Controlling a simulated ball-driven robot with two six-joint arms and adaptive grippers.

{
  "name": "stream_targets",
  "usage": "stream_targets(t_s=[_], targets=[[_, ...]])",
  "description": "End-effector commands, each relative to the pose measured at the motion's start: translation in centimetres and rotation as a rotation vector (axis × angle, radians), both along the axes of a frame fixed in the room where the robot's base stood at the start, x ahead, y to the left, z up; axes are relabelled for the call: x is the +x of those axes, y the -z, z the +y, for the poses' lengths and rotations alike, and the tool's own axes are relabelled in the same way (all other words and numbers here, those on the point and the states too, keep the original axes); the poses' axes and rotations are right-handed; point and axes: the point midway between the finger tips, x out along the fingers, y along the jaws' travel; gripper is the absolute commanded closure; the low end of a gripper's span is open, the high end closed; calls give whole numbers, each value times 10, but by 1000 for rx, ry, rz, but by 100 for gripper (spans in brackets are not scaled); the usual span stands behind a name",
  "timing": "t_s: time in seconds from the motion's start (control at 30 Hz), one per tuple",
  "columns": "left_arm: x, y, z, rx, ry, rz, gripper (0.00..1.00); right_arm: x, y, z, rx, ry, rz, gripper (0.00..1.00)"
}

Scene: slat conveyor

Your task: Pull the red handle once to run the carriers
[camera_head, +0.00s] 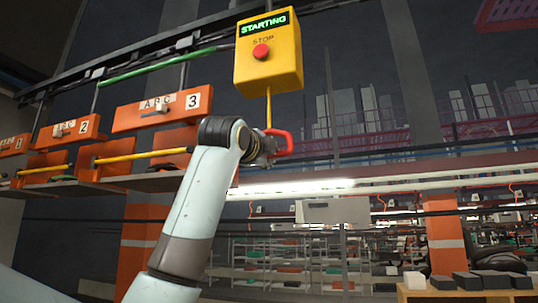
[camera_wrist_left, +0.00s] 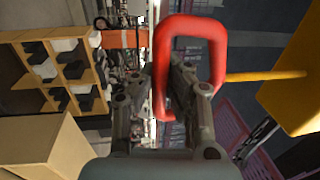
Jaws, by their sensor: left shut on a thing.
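The red handle (camera_head: 284,141) is a rounded loop at the lower end of a yellow rod (camera_head: 269,107). The rod hangs from a yellow control box (camera_head: 254,75) with a green "STARTING" display and a red stop button (camera_head: 261,51). My left gripper (camera_head: 268,147) is at the handle and shut on it. In the left wrist view the red handle (camera_wrist_left: 162,75) loops around the fingers of my left gripper (camera_wrist_left: 186,75), and the yellow rod (camera_wrist_left: 262,76) runs off to the right. My right gripper is in neither view.
Orange carriers numbered 1, 2 and 3 (camera_head: 163,108) hang on the left from an overhead rail. An orange post (camera_head: 142,250) stands below them. Dark and light blocks (camera_head: 466,281) sit at the lower right. Shelving (camera_head: 290,262) stands in the background.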

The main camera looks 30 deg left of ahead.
Motion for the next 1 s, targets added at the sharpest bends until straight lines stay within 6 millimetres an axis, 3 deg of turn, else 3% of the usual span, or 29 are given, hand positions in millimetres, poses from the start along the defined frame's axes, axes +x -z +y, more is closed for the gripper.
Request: stream_targets(t_s=[0.17, 0.4, 0.67, 0.9, 1.0], targets=[[1, -6, 0, -1, 0, 5, 100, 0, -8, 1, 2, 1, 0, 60], [0, -34, 0, -1, 1, 4, 100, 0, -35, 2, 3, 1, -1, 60], [0, -56, 0, -1, 0, 2, 100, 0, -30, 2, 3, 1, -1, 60], [0, -58, 0, 0, 0, 2, 100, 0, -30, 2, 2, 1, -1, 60], [0, -58, 0, 0, 0, 2, 82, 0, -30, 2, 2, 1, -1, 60]])
